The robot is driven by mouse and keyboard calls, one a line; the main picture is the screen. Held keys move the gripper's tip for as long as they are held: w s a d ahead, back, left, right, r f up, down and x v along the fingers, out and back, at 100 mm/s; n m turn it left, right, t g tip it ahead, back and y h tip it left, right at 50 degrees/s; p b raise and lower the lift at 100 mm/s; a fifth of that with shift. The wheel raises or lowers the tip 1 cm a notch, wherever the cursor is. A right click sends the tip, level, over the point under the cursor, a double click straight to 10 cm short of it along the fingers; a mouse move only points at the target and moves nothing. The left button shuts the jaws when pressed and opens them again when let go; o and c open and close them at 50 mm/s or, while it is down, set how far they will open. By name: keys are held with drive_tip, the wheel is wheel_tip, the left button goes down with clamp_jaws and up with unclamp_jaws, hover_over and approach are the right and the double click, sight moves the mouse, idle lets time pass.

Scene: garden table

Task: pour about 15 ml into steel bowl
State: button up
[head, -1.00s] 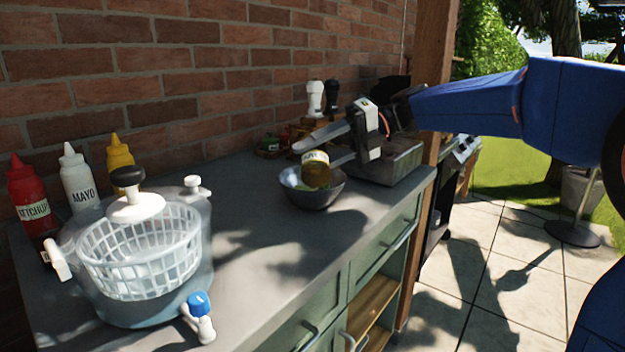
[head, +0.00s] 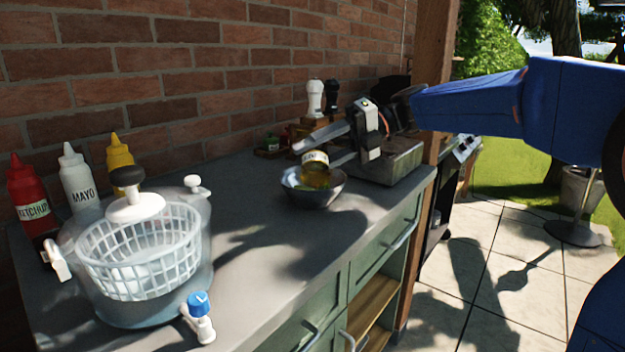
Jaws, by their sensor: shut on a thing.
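The steel bowl (head: 325,197) stands on the grey counter, with something green and yellowish inside it. My gripper (head: 322,150) is shut on a small jar (head: 315,164) with a pale label and amber contents. The jar is tilted over the bowl, its lower end at or just above the bowl's opening. I cannot tell whether liquid is flowing or how much is in the bowl.
A salad spinner (head: 140,285) stands at the front left of the counter (head: 258,280). Ketchup (head: 33,205), mayo (head: 80,190) and mustard (head: 120,152) bottles stand behind it. A white mill (head: 315,95), a dark mill (head: 331,94) and a metal tray (head: 395,165) are near the gripper.

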sight(317, 151)
drive_tip(key=shift+r, duration=0.2)
drive_tip(key=shift+w+f+n+t, duration=0.1)
drive_tip(key=shift+f+n+t, duration=0.4)
drive_tip(key=shift+n+t, duration=0.25)
drive_tip(key=shift+r, duration=0.1)
drive_tip(key=shift+w+r+n+t, duration=0.15)
drive_tip(key=shift+r+n+t, duration=0.1)
drive_tip(key=shift+r+n, duration=0.45)
drive_tip(key=shift+r+n+t, duration=0.35)
drive_tip(key=shift+r+t, duration=0.05)
drive_tip(key=shift+t, duration=0.1)
drive_tip(key=shift+s+r+n+t, duration=0.2)
drive_tip(key=shift+s+n+t, duration=0.75)
drive_tip(key=shift+n, duration=0.25)
drive_tip(key=shift+s+f+n+t+b, duration=0.2)
drive_tip(key=shift+s+n+t+b, duration=0.25)
drive_tip(key=shift+n+t, duration=0.6)
drive_tip(key=shift+s, duration=0.1)
